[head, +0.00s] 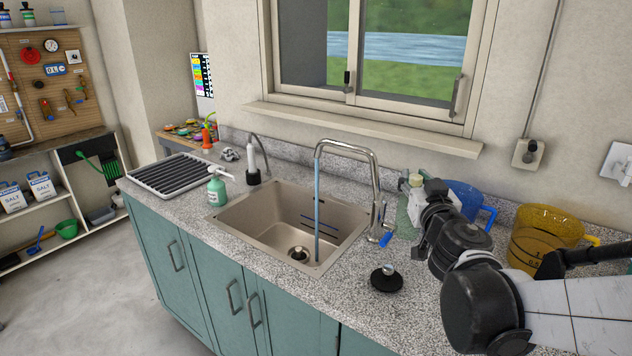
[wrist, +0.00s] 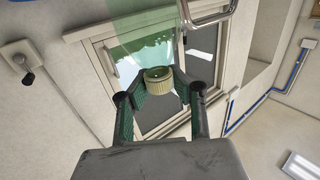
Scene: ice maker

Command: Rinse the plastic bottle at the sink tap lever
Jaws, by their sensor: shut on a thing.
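The plastic bottle (head: 404,213) is pale green and see-through, right of the tap and partly hidden by my arm. My gripper (head: 416,188) is at its cream cap. In the wrist view my gripper (wrist: 160,84) has its fingers on both sides of the ribbed cap (wrist: 158,78), shut on the bottle, with green see-through plastic (wrist: 142,24) beyond. The chrome tap (head: 375,175) arches over the sink (head: 245,217), and water (head: 317,205) runs from it toward the drain. The tap lever (head: 386,239) has a blue end at the tap's base. The bottle is outside the water stream.
A black round stand (head: 386,279) with a small clear piece is on the counter before the tap. A green spray bottle (head: 217,188) and a ribbed drain tray (head: 180,180) are left of the sink.

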